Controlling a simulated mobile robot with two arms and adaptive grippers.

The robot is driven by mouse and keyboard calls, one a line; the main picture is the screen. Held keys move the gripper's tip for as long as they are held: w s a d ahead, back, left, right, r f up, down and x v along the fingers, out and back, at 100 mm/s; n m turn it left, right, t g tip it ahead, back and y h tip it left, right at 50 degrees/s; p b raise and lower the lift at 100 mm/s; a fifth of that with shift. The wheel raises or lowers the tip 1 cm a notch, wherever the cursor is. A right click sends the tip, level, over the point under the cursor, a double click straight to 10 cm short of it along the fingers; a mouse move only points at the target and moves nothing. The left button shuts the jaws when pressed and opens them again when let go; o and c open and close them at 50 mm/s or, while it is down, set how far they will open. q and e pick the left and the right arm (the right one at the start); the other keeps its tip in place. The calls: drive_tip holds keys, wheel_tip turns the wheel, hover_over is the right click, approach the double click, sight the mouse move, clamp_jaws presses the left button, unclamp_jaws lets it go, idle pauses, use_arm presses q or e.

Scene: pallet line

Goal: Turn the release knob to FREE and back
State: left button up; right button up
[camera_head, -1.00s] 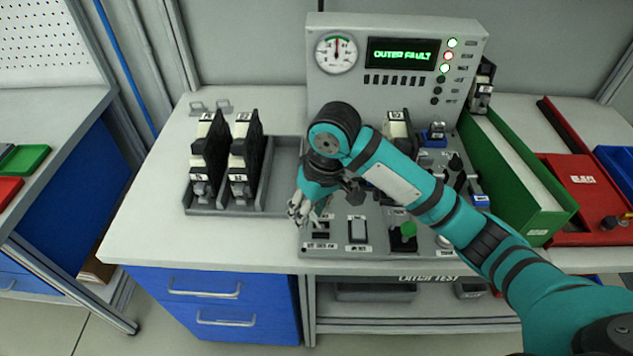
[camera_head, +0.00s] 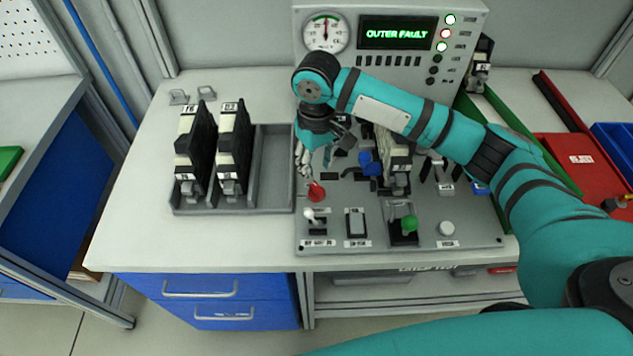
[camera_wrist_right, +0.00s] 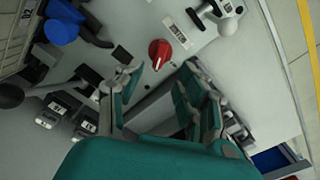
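The red release knob (camera_head: 316,191) sits on the front left part of the grey panel (camera_head: 275,228), behind a small white-tipped lever (camera_head: 309,214). It also shows in the right wrist view (camera_wrist_right: 160,54), with a light pointer line on it and a label beside it. My right gripper (camera_head: 306,160) is above the panel just behind the knob. In the wrist view its fingers (camera_wrist_right: 160,88) are apart with nothing between them, and the knob lies just beyond the tips, apart from them. The knob's label is too small to read. My left gripper is not in view.
A display (camera_head: 397,33) reads OUTER FAULT beside a round gauge (camera_head: 325,32). Black modules (camera_head: 234,150) stand in a grey tray (camera_head: 274,190) at left. A blue knob (camera_head: 370,163) is right of my gripper.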

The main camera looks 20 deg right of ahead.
sight(317, 187)
wheel_tip(317, 187, down, 6)
drive_tip(key=shift+s+f, duration=0.1)
drive_tip(key=shift+f, duration=0.7)
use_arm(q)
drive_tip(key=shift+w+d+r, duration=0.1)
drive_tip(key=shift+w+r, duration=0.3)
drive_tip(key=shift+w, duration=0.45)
use_arm(e)
clamp_jaws()
